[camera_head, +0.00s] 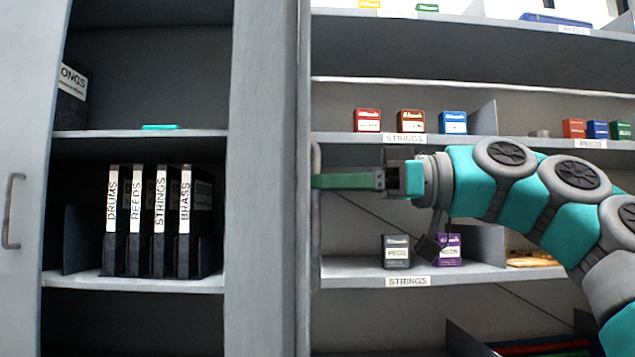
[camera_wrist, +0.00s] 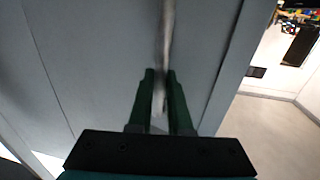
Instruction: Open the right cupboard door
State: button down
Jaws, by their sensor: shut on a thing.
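The right cupboard door (camera_head: 265,180) is a grey panel standing swung out from the cupboard, so the shelves left of it show. Its slim metal handle (camera_head: 316,158) is on the side facing my arm. My gripper (camera_head: 318,181) reaches in from the right with green fingers shut on this handle. In the wrist view, the handle (camera_wrist: 167,30) runs upright between the two fingers (camera_wrist: 160,88), against the grey door face (camera_wrist: 95,60). The lower part of the handle is partly hidden by the fingers.
The left door (camera_head: 22,120) with its handle (camera_head: 14,212) stands open at the left. Labelled black binders (camera_head: 145,222) stand on a cupboard shelf (camera_head: 130,284). Open shelves (camera_head: 350,138) with small boxes lie behind my arm. Beyond the door's edge, the wrist view shows bare floor (camera_wrist: 270,125).

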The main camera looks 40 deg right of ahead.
jog(key=shift+w, duration=0.1)
jog(key=c, duration=0.8)
grip_release()
jog(key=shift+c, duration=0.2)
jog(key=v, duration=0.7)
jog(key=shift+s+d+p, duration=0.25)
jog(key=shift+d+p, duration=0.05)
jog(key=shift+p, duration=0.05)
